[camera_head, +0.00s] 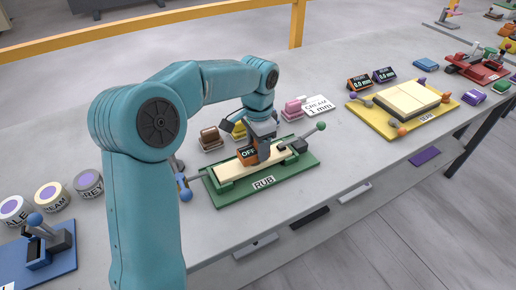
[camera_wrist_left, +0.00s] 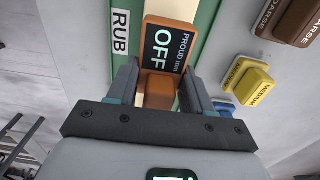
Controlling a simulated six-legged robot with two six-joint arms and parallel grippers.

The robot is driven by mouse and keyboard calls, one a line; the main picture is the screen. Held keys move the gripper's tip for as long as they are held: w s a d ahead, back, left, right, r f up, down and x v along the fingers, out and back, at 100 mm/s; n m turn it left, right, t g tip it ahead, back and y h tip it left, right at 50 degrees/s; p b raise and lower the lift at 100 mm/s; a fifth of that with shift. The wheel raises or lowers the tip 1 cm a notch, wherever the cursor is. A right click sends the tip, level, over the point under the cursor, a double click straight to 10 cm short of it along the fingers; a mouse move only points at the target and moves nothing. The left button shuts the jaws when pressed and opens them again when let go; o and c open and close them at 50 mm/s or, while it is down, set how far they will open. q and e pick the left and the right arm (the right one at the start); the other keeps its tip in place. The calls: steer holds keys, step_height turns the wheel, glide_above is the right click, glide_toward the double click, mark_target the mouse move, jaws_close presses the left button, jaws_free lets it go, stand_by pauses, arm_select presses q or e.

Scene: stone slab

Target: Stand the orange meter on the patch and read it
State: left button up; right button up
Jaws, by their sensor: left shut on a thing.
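The orange meter (camera_head: 249,154) has a dark screen reading OFF. It is over the pale stone slab (camera_head: 228,171) on the green RUB board (camera_head: 264,196). My left gripper (camera_head: 262,139) is shut on it. In the left wrist view, the fingers of the left gripper (camera_wrist_left: 161,90) hold the near orange part of the meter (camera_wrist_left: 164,45), and its screen reads PROUD mm and OFF. I cannot tell whether the meter touches the slab. The patch cannot be made out; the meter and gripper cover part of the slab. My right gripper is out of view.
A green-knobbed clamp (camera_head: 309,137) is right of the meter. Brown and yellow blocks (camera_head: 211,138) and pink blocks (camera_head: 293,108) stand behind the board. The yellow SEAM board (camera_head: 405,129) is right; pots (camera_head: 51,196) and a blue fixture (camera_head: 45,248) are left.

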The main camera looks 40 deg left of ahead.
arm_select(q)
steer(key=shift+f, duration=0.5)
steer(key=o, duration=1.1)
steer(key=shift+f, duration=0.1)
steer(key=shift+r, duration=0.35)
step_height(320, 180, up, 12)
steer(key=shift+f+p, duration=0.15)
steer(key=shift+p, duration=0.85)
